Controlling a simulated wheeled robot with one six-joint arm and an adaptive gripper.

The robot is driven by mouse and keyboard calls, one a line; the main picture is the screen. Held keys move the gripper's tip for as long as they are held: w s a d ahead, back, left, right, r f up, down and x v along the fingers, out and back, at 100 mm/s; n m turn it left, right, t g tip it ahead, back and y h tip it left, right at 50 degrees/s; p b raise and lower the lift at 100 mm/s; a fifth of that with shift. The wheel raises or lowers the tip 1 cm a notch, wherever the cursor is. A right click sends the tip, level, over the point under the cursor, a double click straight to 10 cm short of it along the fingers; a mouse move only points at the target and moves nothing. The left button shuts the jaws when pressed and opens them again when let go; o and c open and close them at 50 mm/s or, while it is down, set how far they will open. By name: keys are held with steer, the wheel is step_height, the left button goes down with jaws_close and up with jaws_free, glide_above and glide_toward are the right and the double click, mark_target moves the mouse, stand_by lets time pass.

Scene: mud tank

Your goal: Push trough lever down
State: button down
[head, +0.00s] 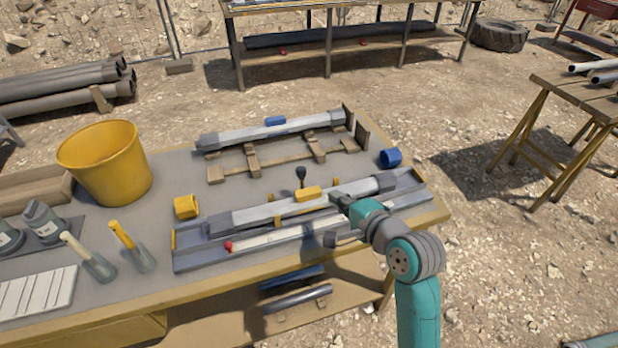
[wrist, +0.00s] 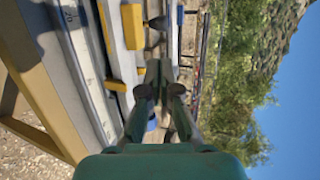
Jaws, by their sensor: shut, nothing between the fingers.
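The grey trough (head: 190,262) lies along the front of the workbench, with a grey pipe (head: 265,213) in it that carries a yellow block (head: 308,193). A short upright lever with a black knob (head: 300,172) stands behind the pipe, left of my gripper. The knob also seems to show in the wrist view (wrist: 158,22), beside the yellow block (wrist: 132,25). My gripper (head: 336,199) is over the right part of the trough, shut and empty. Its fingertips meet in the wrist view (wrist: 157,68). It looks apart from the lever.
A second pipe (head: 250,134) with a blue block rests on a wooden rack behind. A blue cup (head: 390,158) is at the right. A red knob (head: 229,246) is at the trough's front left.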

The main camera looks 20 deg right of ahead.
mark_target(304, 169)
steer(key=x, duration=1.3)
steer(key=shift+w, duration=0.3)
steer(key=shift+w+r+g, duration=0.15)
steer(key=shift+w+g, duration=0.25)
steer(key=shift+w+r+g, duration=0.1)
steer(key=shift+w+g, duration=0.25)
steer(key=shift+g, duration=0.15)
steer(key=w+g, duration=0.2)
steer(key=shift+r+m+g, duration=0.1)
steer(key=shift+m+g, duration=0.2)
steer(key=shift+g+h, duration=0.3)
steer(key=shift+g, duration=0.5)
steer(key=shift+w+f, duration=0.4)
steer(key=shift+w, duration=0.45)
steer(key=shift+w+f, duration=0.35)
steer(key=shift+w, duration=0.45)
steer(key=shift+w+f, duration=0.4)
steer(key=shift+w, duration=0.45)
steer(key=shift+w+f, duration=0.1)
